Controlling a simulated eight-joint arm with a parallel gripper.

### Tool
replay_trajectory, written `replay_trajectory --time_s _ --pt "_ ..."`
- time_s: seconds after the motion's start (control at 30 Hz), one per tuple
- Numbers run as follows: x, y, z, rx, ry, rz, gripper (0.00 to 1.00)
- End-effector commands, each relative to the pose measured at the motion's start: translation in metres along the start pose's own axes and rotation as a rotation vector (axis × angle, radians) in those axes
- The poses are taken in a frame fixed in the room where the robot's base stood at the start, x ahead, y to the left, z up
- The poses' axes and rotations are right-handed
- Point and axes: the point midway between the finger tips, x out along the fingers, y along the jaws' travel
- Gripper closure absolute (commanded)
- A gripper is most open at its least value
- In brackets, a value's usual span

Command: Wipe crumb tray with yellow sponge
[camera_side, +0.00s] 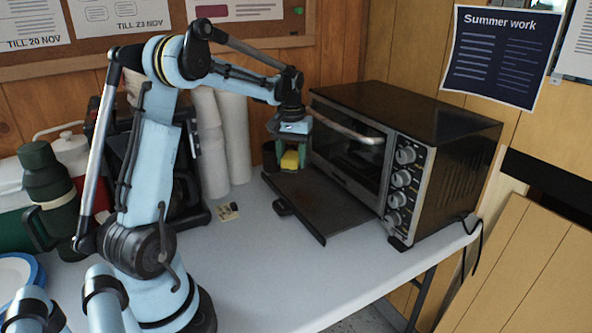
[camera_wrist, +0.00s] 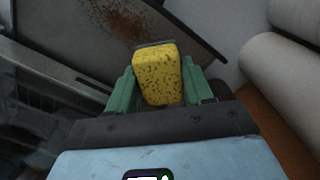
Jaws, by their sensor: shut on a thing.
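My gripper (camera_side: 291,147) is shut on the yellow sponge (camera_side: 290,160), over the back left part of the crumb tray (camera_side: 323,209). The tray is dark and flat and sticks out from under the front of the toaster oven. In the wrist view the speckled yellow sponge (camera_wrist: 158,76) sits between the green fingers of my gripper (camera_wrist: 160,85). The grey tray (camera_wrist: 178,50) lies beyond it, with a patch of brown crumbs (camera_wrist: 118,18) on it. I cannot tell whether the sponge touches the tray.
The black toaster oven (camera_side: 450,170) stands right of the tray. A coffee machine (camera_side: 190,165) and a green flask (camera_side: 45,190) are farther left. The table's front (camera_side: 290,280) is clear.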

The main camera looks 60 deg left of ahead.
Motion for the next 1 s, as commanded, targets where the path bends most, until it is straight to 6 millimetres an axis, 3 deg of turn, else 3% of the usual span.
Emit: replay_trajectory --time_s 0.57,0.67,1.0 --pt "0.053 0.0 0.0 0.001 0.0 0.0 0.74" --pt "0.069 0.001 0.0 0.002 0.0 0.0 0.74" --pt "0.066 0.024 0.024 0.004 0.0 0.0 0.78"
